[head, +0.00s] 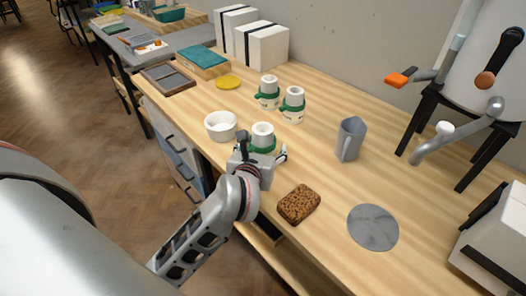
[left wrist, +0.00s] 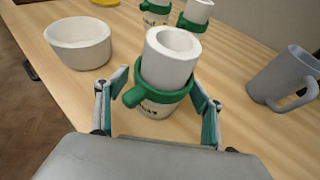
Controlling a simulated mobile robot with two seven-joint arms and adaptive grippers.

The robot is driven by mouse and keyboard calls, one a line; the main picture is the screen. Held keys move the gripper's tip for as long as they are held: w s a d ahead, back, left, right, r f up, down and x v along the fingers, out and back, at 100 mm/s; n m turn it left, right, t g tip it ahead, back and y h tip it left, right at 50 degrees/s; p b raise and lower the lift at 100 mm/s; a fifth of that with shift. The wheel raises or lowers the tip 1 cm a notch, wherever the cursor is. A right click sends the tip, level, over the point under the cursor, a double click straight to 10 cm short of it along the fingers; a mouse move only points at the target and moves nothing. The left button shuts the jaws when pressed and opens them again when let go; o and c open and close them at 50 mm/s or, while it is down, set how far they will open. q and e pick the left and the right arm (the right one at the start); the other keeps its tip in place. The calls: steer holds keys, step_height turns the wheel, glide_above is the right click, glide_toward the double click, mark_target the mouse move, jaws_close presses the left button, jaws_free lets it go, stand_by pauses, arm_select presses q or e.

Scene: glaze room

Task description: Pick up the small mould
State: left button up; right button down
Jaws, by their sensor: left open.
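Three similar white moulds with green bands stand upright on the wooden table; I cannot read their labels to tell which is the small one. The nearest mould (head: 262,132) is directly in front of my left gripper (head: 264,146). In the left wrist view this mould (left wrist: 170,60) stands between the spread fingers of the open gripper (left wrist: 160,88), one finger on each side. I cannot tell whether either finger touches it. The other two moulds, one at the back left (head: 268,90) and one at the back right (head: 292,103), stand behind it. My right gripper is out of view.
A white bowl (head: 220,126) stands close to the left of the nearest mould. A grey jug (head: 350,140) is to the right. A brown sponge-like block (head: 299,204) and a grey disc (head: 373,227) lie nearer. A yellow disc (head: 228,82) lies farther back.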

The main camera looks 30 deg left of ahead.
mark_target(261, 133)
arm_select(q)
steer(key=c, duration=1.3)
steer(key=shift+r, duration=0.1)
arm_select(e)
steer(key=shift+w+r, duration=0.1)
arm_select(q)
steer(key=shift+c, duration=0.3)
